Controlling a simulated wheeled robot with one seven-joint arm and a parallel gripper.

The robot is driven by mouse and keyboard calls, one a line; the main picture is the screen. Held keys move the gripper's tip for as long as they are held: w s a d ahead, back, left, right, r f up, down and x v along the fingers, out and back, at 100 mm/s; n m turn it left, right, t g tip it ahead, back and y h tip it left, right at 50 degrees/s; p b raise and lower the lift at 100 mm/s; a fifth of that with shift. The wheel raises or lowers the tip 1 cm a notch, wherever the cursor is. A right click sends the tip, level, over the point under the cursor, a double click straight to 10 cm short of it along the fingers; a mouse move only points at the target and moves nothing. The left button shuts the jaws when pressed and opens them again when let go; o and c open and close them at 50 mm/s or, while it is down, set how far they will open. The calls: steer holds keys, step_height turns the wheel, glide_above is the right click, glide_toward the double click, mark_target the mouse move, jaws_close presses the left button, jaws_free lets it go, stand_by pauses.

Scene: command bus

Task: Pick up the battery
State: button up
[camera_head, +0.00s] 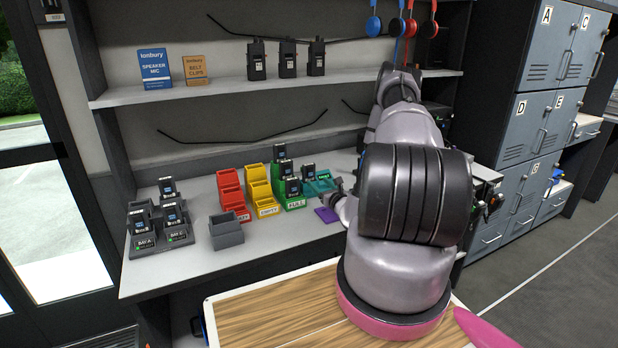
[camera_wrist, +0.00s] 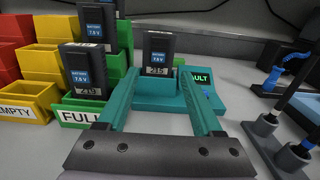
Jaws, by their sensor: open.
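In the wrist view, a black battery (camera_wrist: 157,50) with a blue label stands upright in a teal holder (camera_wrist: 158,101) beside a small display reading "FAULT" (camera_wrist: 203,79). My gripper (camera_wrist: 156,76) has two teal fingers spread apart, pointing toward this battery, with nothing held between them. Whether the fingertips reach past its sides is hard to tell. Another battery (camera_wrist: 84,68) stands in the green bin marked FULL (camera_wrist: 72,108), left of my gripper, with one more behind it (camera_wrist: 97,24). In the head view, my arm hides most of the gripper; batteries show in the green bins (camera_head: 292,187).
Yellow EMPTY bins (camera_head: 264,199) and red bins (camera_head: 232,196) stand left of the green ones. A charger (camera_head: 158,232) with several batteries is at the bench's left. A purple pad (camera_head: 327,214) lies near the front edge. Dark posts (camera_wrist: 295,150) stand close right of my gripper.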

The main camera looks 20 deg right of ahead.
mark_target(311, 175)
steer(key=w, duration=0.4)
steer(key=shift+w+a+r, duration=0.15)
steer(key=shift+w+a, duration=0.1)
steer(key=shift+w, duration=0.1)
jaws_close()
step_height(311, 175, up, 10)
stand_by(0.5)
